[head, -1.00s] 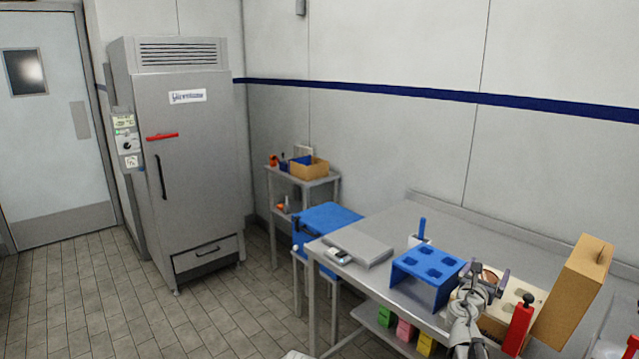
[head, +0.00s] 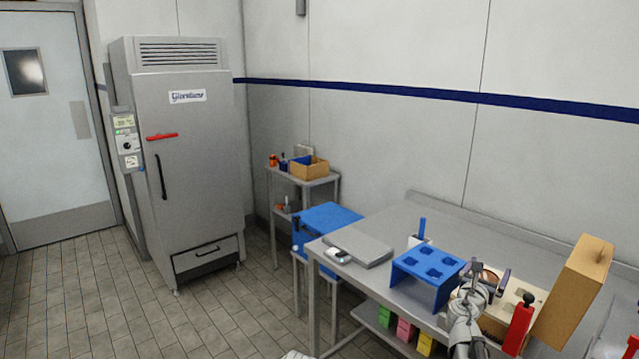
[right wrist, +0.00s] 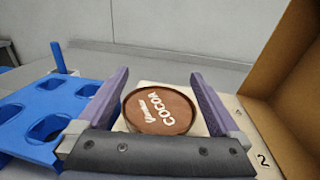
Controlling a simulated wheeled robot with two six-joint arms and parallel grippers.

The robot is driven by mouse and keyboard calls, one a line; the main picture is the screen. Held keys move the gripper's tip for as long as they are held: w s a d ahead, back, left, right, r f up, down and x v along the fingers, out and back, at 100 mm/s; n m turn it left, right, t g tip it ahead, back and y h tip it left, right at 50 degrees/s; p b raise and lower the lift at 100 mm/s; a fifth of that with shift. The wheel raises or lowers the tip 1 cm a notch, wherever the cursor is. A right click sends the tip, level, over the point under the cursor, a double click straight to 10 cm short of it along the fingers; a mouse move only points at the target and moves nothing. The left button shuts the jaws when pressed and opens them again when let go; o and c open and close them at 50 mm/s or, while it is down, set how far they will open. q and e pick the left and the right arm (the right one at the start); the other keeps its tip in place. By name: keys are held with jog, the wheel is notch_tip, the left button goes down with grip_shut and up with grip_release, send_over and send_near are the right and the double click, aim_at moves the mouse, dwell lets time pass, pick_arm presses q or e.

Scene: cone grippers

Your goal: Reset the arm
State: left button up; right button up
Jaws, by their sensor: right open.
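My right gripper (head: 487,284) is open above the right part of the steel table (head: 375,276). In the right wrist view its two purple fingers (right wrist: 165,100) stand wide apart. A round brown lid marked COCOA (right wrist: 160,111) shows between and beyond the fingers; the frames do not show contact with it. In the head view the lid (head: 489,274) is partly hidden behind the gripper. My left gripper is not in view.
A blue rack with holes (head: 430,264) stands left of my right gripper. A flat grey device (head: 357,248) lies at the table's left end. A tall steel cabinet (head: 190,170) stands farther left.

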notch_tip(320, 180, up, 8)
jog(key=p, duration=0.7)
jog(key=shift+s+a+r, duration=0.1)
jog(key=shift+r, duration=0.1)
